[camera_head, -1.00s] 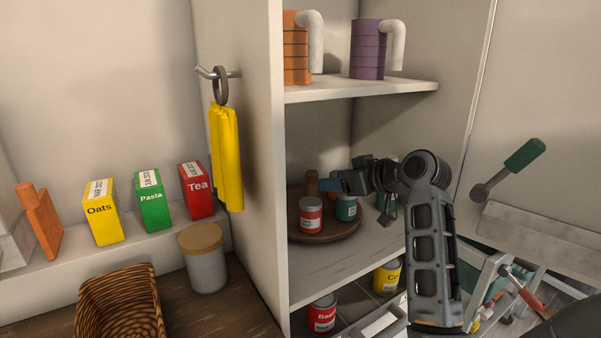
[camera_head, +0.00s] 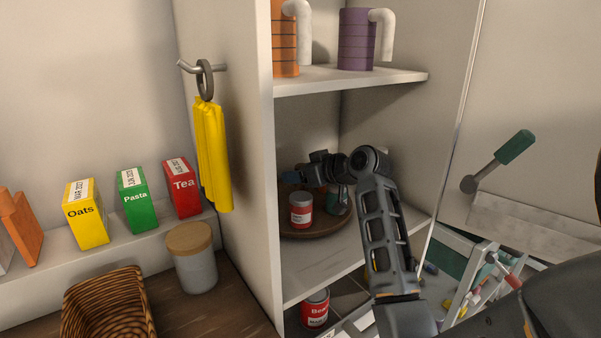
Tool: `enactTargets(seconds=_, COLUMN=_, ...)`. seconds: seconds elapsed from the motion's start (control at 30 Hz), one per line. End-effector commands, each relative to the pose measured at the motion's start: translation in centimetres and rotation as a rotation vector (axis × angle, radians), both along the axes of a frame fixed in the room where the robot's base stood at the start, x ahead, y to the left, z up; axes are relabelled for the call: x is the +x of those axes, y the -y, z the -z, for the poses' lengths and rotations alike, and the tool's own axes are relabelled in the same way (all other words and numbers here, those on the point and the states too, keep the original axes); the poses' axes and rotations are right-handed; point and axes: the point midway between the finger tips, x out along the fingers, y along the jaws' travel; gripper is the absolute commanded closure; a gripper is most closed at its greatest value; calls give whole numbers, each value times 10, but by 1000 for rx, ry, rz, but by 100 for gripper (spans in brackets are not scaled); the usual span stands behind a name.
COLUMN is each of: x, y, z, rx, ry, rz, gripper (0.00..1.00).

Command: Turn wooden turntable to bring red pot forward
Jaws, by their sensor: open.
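The round wooden turntable (camera_head: 318,231) sits on the middle shelf of the cabinet. The red pot (camera_head: 300,210), with a pale label, stands at its front left. A green pot (camera_head: 339,203) stands at its right, partly covered by my arm. My gripper (camera_head: 291,177) reaches in from the right, over the turntable, with its fingers pointing left above and behind the red pot. It is open and appears to hold nothing. Whether its fingers touch anything is unclear. The back of the turntable is mostly hidden behind my gripper and the pots.
The cabinet's left wall (camera_head: 250,220) stands close to the turntable. The upper shelf (camera_head: 345,80) bears orange (camera_head: 285,40) and purple (camera_head: 355,40) mugs. A yellow cloth (camera_head: 212,155) hangs outside. A red can (camera_head: 315,308) stands below. The middle shelf's front is clear.

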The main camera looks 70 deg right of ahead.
Motion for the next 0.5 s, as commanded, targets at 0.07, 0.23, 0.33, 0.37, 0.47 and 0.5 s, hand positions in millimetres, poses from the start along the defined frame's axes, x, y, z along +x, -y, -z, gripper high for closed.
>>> enactTargets(seconds=0.07, x=0, y=0, z=0, rx=0, ry=0, rz=0, gripper=40)
enactTargets(seconds=0.23, x=0, y=0, z=0, rx=0, ry=0, rz=0, gripper=49)
enactTargets(seconds=0.33, x=0, y=0, z=0, rx=0, ry=0, rz=0, gripper=58)
enactTargets(seconds=0.37, x=0, y=0, z=0, rx=0, ry=0, rz=0, gripper=61)
enactTargets(seconds=0.47, x=0, y=0, z=0, rx=0, ry=0, rz=0, gripper=71)
enactTargets(seconds=0.5, x=0, y=0, z=0, rx=0, ry=0, rz=0, gripper=74)
